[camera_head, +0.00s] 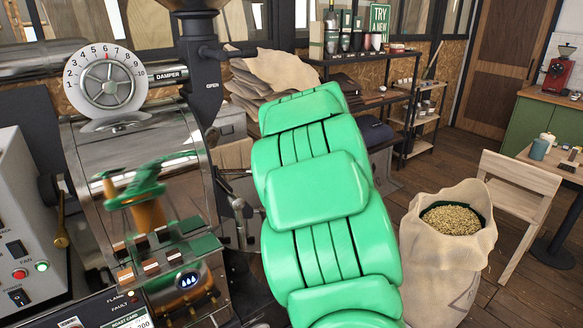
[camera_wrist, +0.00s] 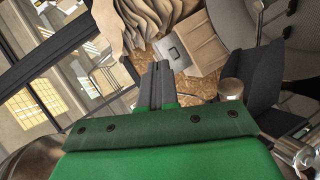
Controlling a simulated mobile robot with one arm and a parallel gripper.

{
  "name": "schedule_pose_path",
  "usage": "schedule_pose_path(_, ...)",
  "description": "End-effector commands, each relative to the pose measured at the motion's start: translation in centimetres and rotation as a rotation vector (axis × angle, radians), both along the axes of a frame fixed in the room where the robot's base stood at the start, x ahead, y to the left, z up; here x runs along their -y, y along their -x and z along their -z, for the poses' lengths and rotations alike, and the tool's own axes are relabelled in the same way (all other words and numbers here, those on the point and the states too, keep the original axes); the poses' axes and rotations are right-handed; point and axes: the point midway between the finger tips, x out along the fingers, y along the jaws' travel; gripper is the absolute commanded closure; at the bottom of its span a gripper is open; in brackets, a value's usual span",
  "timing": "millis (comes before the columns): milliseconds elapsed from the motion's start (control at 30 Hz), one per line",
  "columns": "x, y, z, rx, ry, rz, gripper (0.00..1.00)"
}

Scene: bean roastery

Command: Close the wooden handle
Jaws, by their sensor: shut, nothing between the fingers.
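A wooden handle (camera_head: 62,222) hangs upright on the left side of the roaster front (camera_head: 140,190), beside the grey control box. It is small and partly in shadow, so I cannot tell how far it is open. In the wrist view no wooden handle can be made out. My gripper (camera_wrist: 156,86) is shut and empty, its grey fingers together and pointing toward paper sacks and a box. In the head view my large green arm fills the middle, and I cannot make out the fingertips there. Blurred green and brown shapes on the shiny roaster front look like reflections.
A damper dial (camera_head: 106,84) sits on the roaster, left of a dark column marked OPEN. In the wrist view a metal knob (camera_wrist: 232,89) is right of my fingers. A bean sack (camera_head: 450,255) and a wooden chair (camera_head: 515,195) stand at right. Paper sacks (camera_head: 250,85) lie behind.

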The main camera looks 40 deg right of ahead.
Motion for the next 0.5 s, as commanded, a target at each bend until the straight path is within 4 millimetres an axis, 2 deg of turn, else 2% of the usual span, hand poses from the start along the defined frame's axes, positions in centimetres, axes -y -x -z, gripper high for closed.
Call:
schedule_pose_path(100, 3.5, 0.7, -1.0, 0.013, -0.078, 0.146, 1.00)
schedule_pose_path(200, 5.9, 1.9, -1.1, 0.013, -0.162, 0.265, 1.00)
schedule_pose_path(333, 8.3, 3.4, -1.0, 0.015, -0.289, 0.405, 1.00)
schedule_pose_path(500, 9.9, 5.3, -0.1, 0.005, -0.489, 0.557, 1.00)
